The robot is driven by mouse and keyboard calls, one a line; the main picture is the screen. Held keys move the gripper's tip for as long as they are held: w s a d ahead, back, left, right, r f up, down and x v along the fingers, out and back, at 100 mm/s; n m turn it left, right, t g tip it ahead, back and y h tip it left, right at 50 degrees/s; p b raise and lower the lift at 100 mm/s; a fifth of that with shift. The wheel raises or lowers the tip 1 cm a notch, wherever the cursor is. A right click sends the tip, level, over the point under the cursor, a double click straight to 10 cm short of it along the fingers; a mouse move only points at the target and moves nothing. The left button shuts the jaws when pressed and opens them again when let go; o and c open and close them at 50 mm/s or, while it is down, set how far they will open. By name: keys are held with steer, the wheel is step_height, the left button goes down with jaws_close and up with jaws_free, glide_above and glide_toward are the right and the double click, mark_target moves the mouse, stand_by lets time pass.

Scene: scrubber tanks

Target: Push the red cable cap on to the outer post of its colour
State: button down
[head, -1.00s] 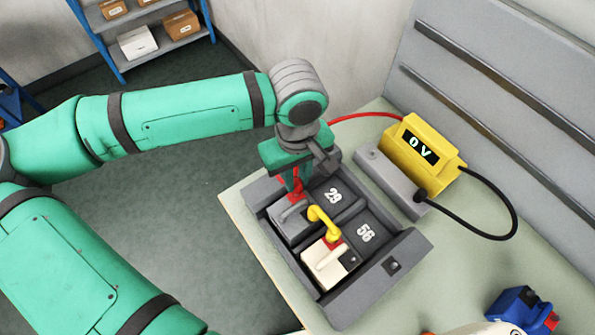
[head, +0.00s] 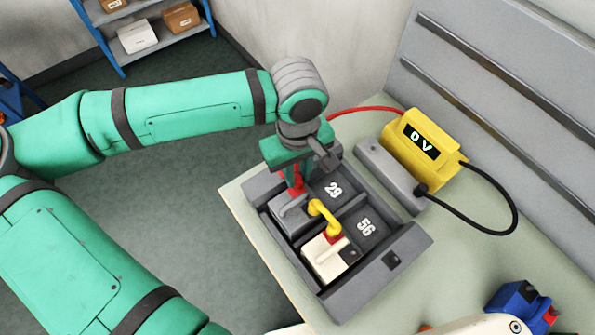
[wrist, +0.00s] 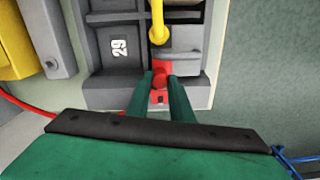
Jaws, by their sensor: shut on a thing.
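My gripper (head: 297,183) is shut on the red cable cap (wrist: 158,97), which shows between the fingertips in the wrist view. The fingers point down at the outer corner of the grey battery (head: 291,220). A red patch (wrist: 160,68) sits on that corner, right by the cap. The post itself is hidden, and I cannot tell whether the cap is seated on it. A red cable (head: 365,114) runs from the yellow meter (head: 420,145), which reads 0 V, behind my gripper.
A yellow link (head: 324,217) joins the grey battery to the white battery (head: 325,258), which has a red patch near the link. Both sit in a dark tray (head: 350,302) with bays marked 29 and 56. A black cable (head: 512,205) loops right of the meter.

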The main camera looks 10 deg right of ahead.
steer(key=shift+f, duration=0.9)
steer(key=c, duration=1)
jaws_free()
steer(key=shift+r, duration=4.25)
